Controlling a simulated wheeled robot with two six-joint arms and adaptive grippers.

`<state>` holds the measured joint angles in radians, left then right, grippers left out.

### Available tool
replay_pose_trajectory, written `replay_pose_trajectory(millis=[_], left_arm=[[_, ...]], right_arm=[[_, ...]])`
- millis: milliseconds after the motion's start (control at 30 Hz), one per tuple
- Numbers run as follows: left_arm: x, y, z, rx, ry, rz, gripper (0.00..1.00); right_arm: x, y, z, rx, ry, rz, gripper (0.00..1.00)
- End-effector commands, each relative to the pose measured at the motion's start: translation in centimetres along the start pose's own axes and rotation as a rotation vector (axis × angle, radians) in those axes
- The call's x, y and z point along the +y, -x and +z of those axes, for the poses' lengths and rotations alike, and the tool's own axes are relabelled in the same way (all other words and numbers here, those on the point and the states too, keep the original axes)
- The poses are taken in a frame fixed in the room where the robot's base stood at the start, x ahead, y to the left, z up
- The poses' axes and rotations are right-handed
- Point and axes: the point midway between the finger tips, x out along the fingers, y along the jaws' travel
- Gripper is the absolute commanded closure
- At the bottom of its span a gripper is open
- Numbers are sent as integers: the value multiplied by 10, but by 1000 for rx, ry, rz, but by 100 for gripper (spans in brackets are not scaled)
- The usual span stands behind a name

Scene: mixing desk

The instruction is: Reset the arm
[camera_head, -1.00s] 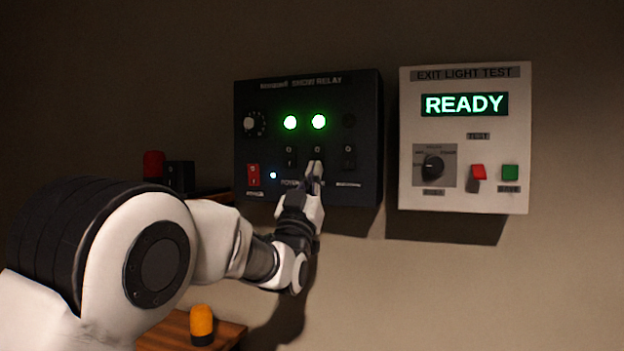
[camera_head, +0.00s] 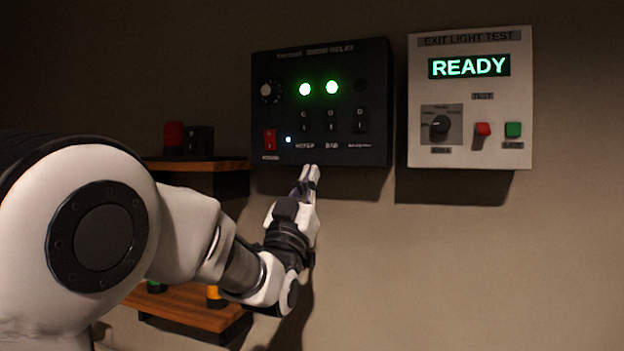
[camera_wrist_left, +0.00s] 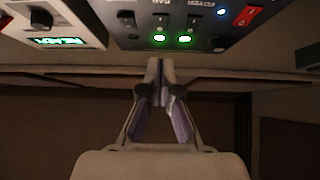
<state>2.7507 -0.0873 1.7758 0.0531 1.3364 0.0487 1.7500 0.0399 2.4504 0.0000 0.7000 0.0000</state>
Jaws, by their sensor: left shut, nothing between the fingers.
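My left gripper (camera_head: 309,175) is shut and empty in the head view. Its fingertips point up, just below the lower edge of the dark relay panel (camera_head: 376,92), and look apart from the panel's switches. In the left wrist view the closed fingers (camera_wrist_left: 160,75) are at the middle, with the relay panel (camera_wrist_left: 130,25) above them, upside down. The panel has two lit green lamps (camera_head: 318,88), three black switches in a row, a red switch (camera_head: 270,140) and a small bluish light. My right gripper is not in either view.
A white exit light test box (camera_head: 470,150) reading READY hangs to the right. Wooden shelves (camera_head: 195,165) stand at the left behind my arm, with a red-topped item (camera_head: 174,135) and a black box (camera_head: 199,140). The wall at the lower right is clear.

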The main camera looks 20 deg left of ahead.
Motion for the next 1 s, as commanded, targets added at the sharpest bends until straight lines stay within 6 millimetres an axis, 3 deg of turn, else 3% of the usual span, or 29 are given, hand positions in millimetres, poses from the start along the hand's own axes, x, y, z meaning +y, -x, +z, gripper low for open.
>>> replay_pose_trajectory(millis=[267, 333, 433, 533, 667, 800, 867, 1000], left_arm=[[0, 0, 2, -3, 0, 0, 100], [0, 3, 12, -18, 0, 0, 100], [-3, 16, 54, -83, 4, -5, 100], [-10, 46, 125, -202, 10, -18, 100], [-20, 116, 223, -405, 15, -40, 100], [-28, 212, 309, -654, 18, -59, 100], [-31, 258, 339, -768, 19, -68, 100], [-36, 376, 391, -1047, 21, -85, 100]], right_arm=[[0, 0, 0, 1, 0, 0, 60], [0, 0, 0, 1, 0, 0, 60], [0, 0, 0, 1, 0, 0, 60], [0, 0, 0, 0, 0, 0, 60], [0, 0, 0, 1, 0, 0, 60], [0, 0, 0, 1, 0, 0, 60], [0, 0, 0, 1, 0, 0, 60], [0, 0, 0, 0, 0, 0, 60]])
